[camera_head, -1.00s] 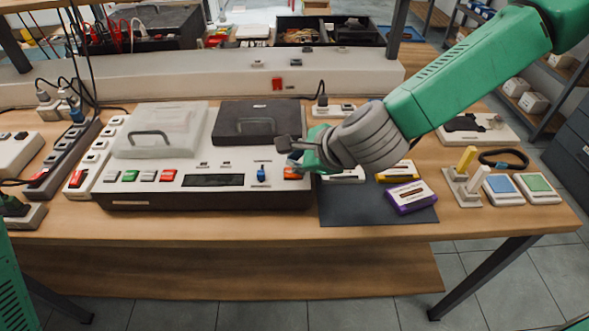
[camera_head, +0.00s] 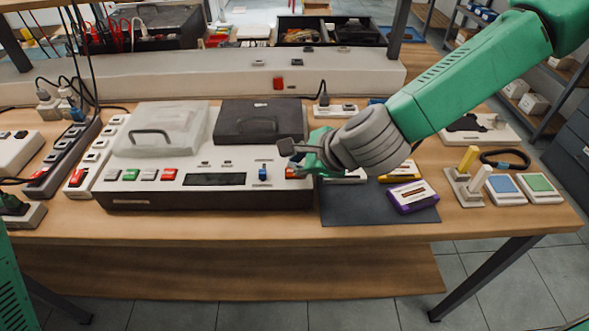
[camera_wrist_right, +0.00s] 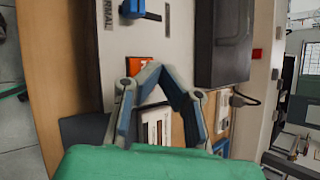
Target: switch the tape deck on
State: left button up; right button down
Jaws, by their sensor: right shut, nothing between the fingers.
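The tape deck (camera_head: 150,199) is a wide cream and dark unit on the bench, with a clear lid (camera_head: 165,125) and a dark lid (camera_head: 262,122) on top. A row of red, green and white buttons is at its front left, and a blue slider (camera_head: 263,173) is right of a dark display. An orange-red switch (camera_head: 292,173) sits at the front right corner; it also shows in the right wrist view (camera_wrist_right: 137,65). My right gripper (camera_head: 297,162) is shut and empty, just over this corner and partly covering the switch. Contact and the switch's position cannot be told.
Cassettes, one purple (camera_head: 413,197), lie on a dark mat (camera_head: 345,212) right of the deck. Power strips and cables crowd the left. The bench's front strip is clear.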

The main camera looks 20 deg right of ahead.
jog(key=shift+a, duration=0.1)
jog(key=shift+f+b, duration=0.3)
jog(key=shift+f, duration=0.1)
dwell(0.3)
jog(key=shift+a+r+p, duration=0.1)
jog(key=shift+r+p, duration=0.75)
jog(key=shift+r, duration=0.1)
jog(key=shift+r, duration=0.1)
notch_tip(320, 180, up, 6)
jog(key=p, duration=0.5)
jog(key=shift+p, duration=0.3)
